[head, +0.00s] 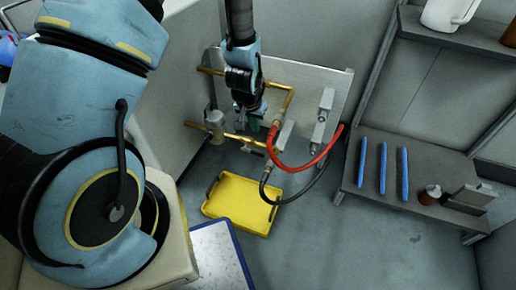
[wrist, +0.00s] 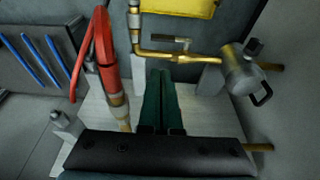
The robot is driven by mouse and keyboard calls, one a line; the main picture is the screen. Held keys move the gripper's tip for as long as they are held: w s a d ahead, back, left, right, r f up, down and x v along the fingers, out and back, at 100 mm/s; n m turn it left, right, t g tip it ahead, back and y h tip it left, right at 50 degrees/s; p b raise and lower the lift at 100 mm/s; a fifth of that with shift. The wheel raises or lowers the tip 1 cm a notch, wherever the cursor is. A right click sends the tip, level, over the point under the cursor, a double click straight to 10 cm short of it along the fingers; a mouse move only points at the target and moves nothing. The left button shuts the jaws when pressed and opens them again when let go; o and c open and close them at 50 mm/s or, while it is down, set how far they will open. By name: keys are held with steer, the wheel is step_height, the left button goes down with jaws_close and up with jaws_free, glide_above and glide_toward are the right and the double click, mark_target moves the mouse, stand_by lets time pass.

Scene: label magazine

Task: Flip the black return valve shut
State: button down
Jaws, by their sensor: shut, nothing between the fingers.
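Brass pipework (head: 232,137) runs along a pale panel, with a red hose (head: 310,162) and a black hose (head: 300,192) joined to it. In the wrist view, a small dark lever (wrist: 169,38) lies level just above the lower brass pipe (wrist: 185,56); it looks like the return valve's handle, but its colour and exact set are hard to tell. My gripper (head: 254,126) hangs between the pipes. Its green fingers, also in the wrist view (wrist: 161,75), are shut and empty. Their tips appear near the lower pipe and lever; I cannot tell whether they touch.
A grey canister (wrist: 242,75) stands beside the pipe. The red hose (wrist: 103,50) rises close to my fingers. A yellow tray (head: 240,203) lies on the floor. A bench (head: 425,170) at right holds blue rods and a bottle (head: 429,194). Floor right of the tray is clear.

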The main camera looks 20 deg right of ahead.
steer(key=shift+f, duration=0.1)
steer(key=b, duration=0.2)
glide_toward(261, 153)
step_height(261, 153, down, 5)
steer(key=w, duration=0.2)
steer(key=shift+w+d+f, duration=0.15)
steer(key=shift+d+f, duration=0.35)
steer(key=shift+f, duration=0.15)
steer(key=shift+s+d+f+b, duration=0.15)
steer(key=shift+s+f+b, duration=0.05)
steer(key=shift+f, duration=0.25)
steer(key=shift+s+d+f+b, duration=0.15)
steer(key=shift+d+f+b, duration=0.05)
steer(key=shift+f, duration=0.25)
